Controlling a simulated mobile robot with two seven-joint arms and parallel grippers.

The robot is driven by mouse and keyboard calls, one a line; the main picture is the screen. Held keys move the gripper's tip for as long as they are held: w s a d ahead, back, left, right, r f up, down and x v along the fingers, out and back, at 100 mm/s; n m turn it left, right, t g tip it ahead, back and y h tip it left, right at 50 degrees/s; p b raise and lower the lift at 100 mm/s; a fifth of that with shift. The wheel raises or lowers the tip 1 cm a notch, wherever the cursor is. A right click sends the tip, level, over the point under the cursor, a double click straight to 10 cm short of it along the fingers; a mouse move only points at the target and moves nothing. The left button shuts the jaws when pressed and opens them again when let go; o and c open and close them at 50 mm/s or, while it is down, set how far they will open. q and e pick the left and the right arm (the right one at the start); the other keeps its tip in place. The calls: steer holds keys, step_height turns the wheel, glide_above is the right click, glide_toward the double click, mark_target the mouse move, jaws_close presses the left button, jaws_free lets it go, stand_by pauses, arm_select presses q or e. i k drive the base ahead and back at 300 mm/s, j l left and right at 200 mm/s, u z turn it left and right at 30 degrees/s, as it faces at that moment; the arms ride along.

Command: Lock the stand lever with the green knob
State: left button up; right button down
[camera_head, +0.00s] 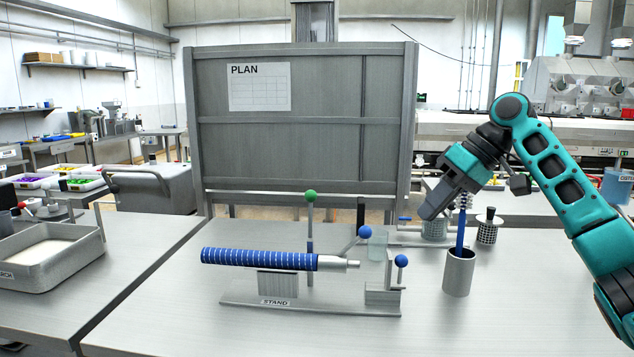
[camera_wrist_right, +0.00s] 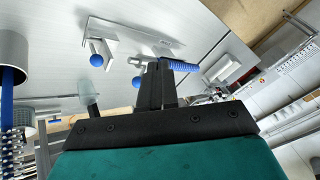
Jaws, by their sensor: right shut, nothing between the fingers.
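The stand (camera_head: 340,306) is a long metal base on the table, labelled STAND. It carries a blue cylinder (camera_head: 258,260) with white stripes and a metal end. The lever's green knob (camera_head: 310,196) tops an upright rod behind the cylinder. Two levers with blue knobs, one (camera_head: 365,232) by the cylinder's metal end and one (camera_head: 401,261) at the stand's right end, also show in the right wrist view (camera_wrist_right: 137,82) (camera_wrist_right: 96,60). My right gripper (camera_head: 430,214) is shut and empty, above and right of the stand, apart from the green knob. The green knob is not visible in the wrist view.
A metal cup (camera_head: 459,274) with a blue-handled brush stands right of the stand. A glass beaker (camera_head: 378,246) and mesh baskets (camera_head: 487,231) stand behind. A board (camera_head: 300,150) with a PLAN sheet rises at the back. The table's front left is clear.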

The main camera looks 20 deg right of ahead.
mark_target(310, 195)
steer(key=i, duration=0.95)
